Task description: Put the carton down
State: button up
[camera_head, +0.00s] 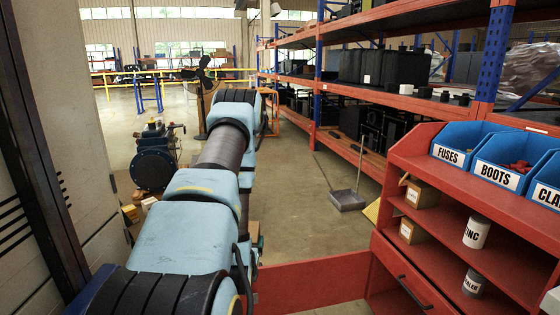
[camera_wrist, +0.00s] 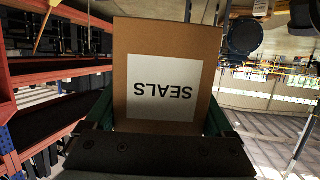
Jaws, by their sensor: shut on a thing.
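A brown cardboard carton (camera_wrist: 207,70) with a white label fills the middle of the wrist view. Its label reads "SEALS" upside down in that picture. My gripper (camera_wrist: 158,112) is shut on it, with one green finger at each side of the carton. In the head view my arm stretches forward and hides the gripper and the held carton. I cannot tell from there what is under the carton.
At right, a red shelf unit (camera_head: 470,192) holds blue bins (camera_head: 502,160), small cartons (camera_head: 421,194) and cans (camera_head: 476,231). A blue machine (camera_head: 154,168) stands left of my arm. A dustpan (camera_head: 348,199) stands on the open floor (camera_head: 300,190). Tall racks (camera_head: 345,85) line the back right.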

notch_tip(320, 180, up, 10)
jog(key=p, duration=0.8)
jog(key=shift+r+v, duration=0.2)
jog(key=shift+v, duration=1.1)
jog(key=shift+r+v, duration=0.2)
jog(key=shift+v, duration=1.1)
